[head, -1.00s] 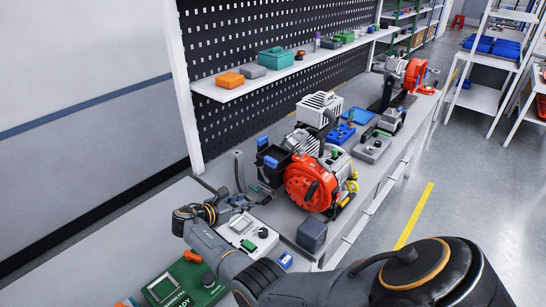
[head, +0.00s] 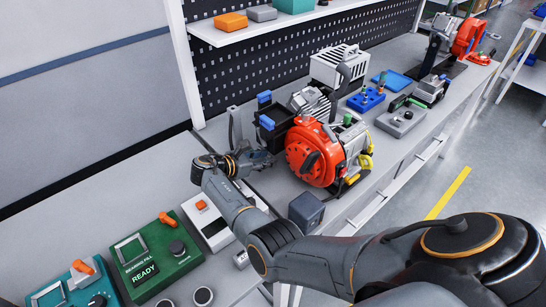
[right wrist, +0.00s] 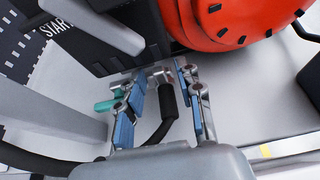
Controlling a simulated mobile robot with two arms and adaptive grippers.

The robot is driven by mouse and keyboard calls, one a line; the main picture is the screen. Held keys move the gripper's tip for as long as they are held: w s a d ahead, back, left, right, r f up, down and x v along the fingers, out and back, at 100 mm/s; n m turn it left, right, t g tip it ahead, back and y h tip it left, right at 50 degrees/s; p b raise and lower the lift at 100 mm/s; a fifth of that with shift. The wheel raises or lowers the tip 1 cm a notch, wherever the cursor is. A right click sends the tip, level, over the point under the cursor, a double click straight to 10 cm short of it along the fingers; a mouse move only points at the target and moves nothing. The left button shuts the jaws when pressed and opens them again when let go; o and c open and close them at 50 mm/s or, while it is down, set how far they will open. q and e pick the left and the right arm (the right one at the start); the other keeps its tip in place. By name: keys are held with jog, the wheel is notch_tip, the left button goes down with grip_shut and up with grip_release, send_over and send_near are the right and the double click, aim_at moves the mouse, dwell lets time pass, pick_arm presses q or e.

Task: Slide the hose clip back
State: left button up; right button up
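The red engine (head: 312,152) stands on the bench, with its red housing also at the top of the right wrist view (right wrist: 225,18). My right gripper (head: 264,160) is low at the engine's left side. In the right wrist view, its blue-padded fingers (right wrist: 166,88) are apart and nothing is clamped between them. A black hose (right wrist: 166,105) with a silver metal end lies between or just beyond the fingers; I cannot tell which. The hose clip cannot be made out clearly. A teal handle (right wrist: 103,105) lies left of the fingers. My left gripper is out of view.
A black bin (head: 272,128) with blue parts stands behind my right gripper. A dark grey block (head: 306,211) sits in front of the engine. A green panel marked READY (head: 155,258) and a white control box (head: 210,218) are at left. A shelf (head: 290,22) hangs above.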

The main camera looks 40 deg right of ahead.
jog(key=shift+a+r, duration=0.1)
jog(key=shift+a, duration=0.15)
grip_shut()
jog(key=shift+s+a, duration=0.1)
jog(key=shift+a, duration=1.05)
grip_release()
jog(key=shift+v, duration=3.75)
